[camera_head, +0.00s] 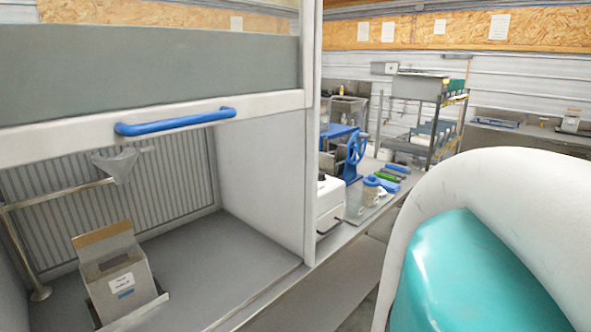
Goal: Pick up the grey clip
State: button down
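I cannot make out the grey clip in this view. A brown cardboard box (118,277) with a white label stands open on the floor of the white hood at the lower left. My gripper is not in view. A large white and teal part of my arm fills the lower right and hides what lies behind it.
The hood's raised sash has a blue handle (176,121). A funnel (116,165) hangs on a metal stand inside. The hood floor right of the box is clear. Beyond the hood wall, a bench holds a blue handwheel (354,157), a jar (369,192) and blue and green items.

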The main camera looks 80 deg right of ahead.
aim_at(404, 176)
jog(key=z, duration=2.9)
jog(key=u, duration=2.25)
jog(key=z, duration=2.2)
jog(key=i+l, duration=0.1)
